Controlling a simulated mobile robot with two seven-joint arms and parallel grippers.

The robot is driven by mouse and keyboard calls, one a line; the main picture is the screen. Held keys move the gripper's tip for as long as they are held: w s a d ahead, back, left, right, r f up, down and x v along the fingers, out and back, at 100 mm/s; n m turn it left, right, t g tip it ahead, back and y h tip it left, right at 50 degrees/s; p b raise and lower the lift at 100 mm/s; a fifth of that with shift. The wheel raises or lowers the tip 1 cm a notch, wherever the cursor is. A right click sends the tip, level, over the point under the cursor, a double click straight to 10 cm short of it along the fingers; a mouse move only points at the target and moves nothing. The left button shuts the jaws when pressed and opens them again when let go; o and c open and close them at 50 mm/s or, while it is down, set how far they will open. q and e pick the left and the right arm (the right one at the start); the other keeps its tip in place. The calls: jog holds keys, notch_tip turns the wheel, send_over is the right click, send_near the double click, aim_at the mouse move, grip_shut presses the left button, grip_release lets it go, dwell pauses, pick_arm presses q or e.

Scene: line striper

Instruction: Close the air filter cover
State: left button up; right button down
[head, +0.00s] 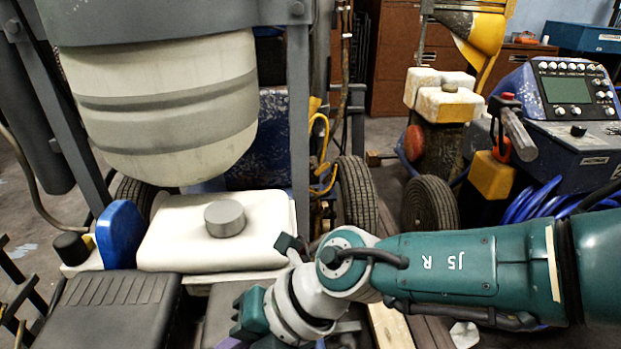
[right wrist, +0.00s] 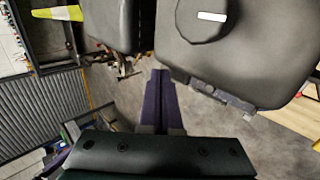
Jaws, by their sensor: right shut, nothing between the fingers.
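In the right wrist view a dark rounded cover (right wrist: 262,75) with a round disc and a white mark on it fills the upper right; it looks like the air filter cover. A grey latch-like strip runs along its lower edge. I cannot tell whether it is open or closed. My right gripper (right wrist: 159,73) has its purple fingers shut and empty, pointing up beside the cover's left edge; contact is unclear. In the head view my right gripper is at the bottom edge, mostly cut off. My left gripper is not in view.
A second dark box (right wrist: 113,22) stands left of the fingers in the wrist view. In the head view a black ribbed housing (head: 105,290), a white tank with a grey cap (head: 175,235), and a grey upright post (head: 298,120) crowd around my right arm.

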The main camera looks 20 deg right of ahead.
jog(key=shift+w+a+f, duration=0.1)
jog(key=shift+a+f, duration=0.2)
jog(key=shift+f, duration=0.15)
jog(key=shift+b, duration=0.3)
